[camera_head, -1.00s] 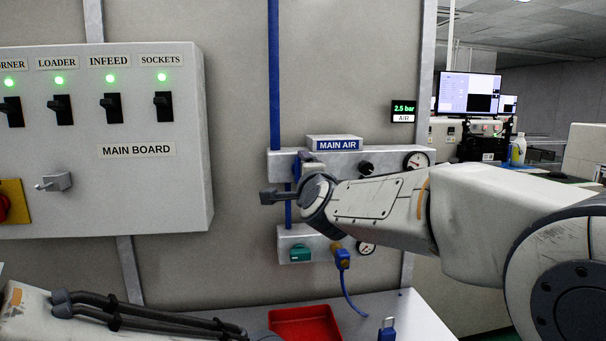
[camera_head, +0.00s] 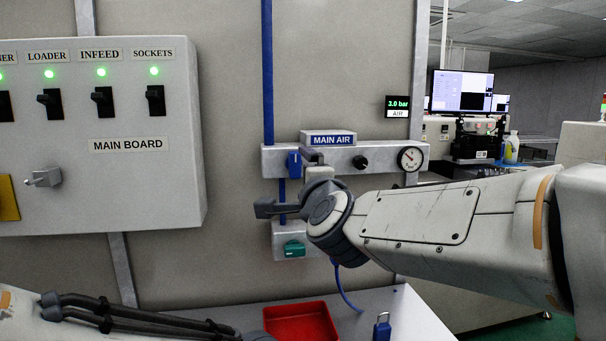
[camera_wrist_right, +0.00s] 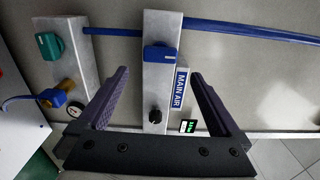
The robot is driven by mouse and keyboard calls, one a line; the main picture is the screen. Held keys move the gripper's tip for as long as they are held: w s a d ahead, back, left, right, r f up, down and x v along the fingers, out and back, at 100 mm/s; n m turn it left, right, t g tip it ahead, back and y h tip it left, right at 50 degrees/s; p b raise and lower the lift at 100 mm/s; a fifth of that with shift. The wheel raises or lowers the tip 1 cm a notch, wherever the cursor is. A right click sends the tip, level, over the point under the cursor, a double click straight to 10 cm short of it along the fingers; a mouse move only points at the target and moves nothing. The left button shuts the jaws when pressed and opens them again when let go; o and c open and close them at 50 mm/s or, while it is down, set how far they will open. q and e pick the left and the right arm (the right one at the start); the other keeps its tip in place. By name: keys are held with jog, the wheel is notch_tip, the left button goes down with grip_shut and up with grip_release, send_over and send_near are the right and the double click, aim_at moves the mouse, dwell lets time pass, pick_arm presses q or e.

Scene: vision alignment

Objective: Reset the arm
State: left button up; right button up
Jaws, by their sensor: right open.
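My right arm reaches in from the right in the head view. Its gripper (camera_head: 314,160), partly hidden behind the wrist, is in front of the MAIN AIR bar. In the right wrist view the two dark fingers (camera_wrist_right: 160,78) are spread wide with nothing between them. The blue MAIN AIR valve handle (camera_head: 294,165) is upright on the bar; in the wrist view the handle (camera_wrist_right: 160,54) lies beyond the fingertips, apart from them. A small display (camera_head: 398,103) reads 3.0 bar. My left arm shows at the lower left; its gripper is outside the picture.
The MAIN BOARD box (camera_head: 128,185) with lit green lamps stands out from the wall at left. Below my right arm are a green-knob valve (camera_head: 293,249), a hanging blue hose (camera_head: 344,290), a red tray (camera_head: 300,322) and a blue padlock (camera_head: 382,328). A gauge (camera_head: 410,158) is on the bar.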

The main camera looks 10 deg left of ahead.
jog(key=shift+v, duration=1)
jog(key=s+d+f+n+g+h, duration=0.1)
jog(key=d+f+n+g, duration=0.4)
jog(key=f, duration=0.7)
jog(key=s+d+f+n+g+h, duration=0.15)
jog(key=d+f+n, duration=0.25)
jog(key=d+f, duration=0.55)
jog(key=s+d+f+n+g+h, duration=0.1)
jog(key=s+d+f+n+g, duration=0.3)
jog(key=s+f, duration=0.35)
jog(key=s+d+f+n+g+h, duration=0.1)
jog(key=s+d+f+g+h, duration=0.1)
jog(key=s+d+f+g, duration=0.5)
jog(key=s+a+r+n+p, duration=0.8)
jog(key=s+a+r+p, duration=0.3)
jog(key=s+a+r, duration=0.2)
jog(key=shift+s+a+r+y, duration=0.25)
jog(key=shift+a+r+y, duration=0.25)
jog(key=shift+r, duration=0.45)
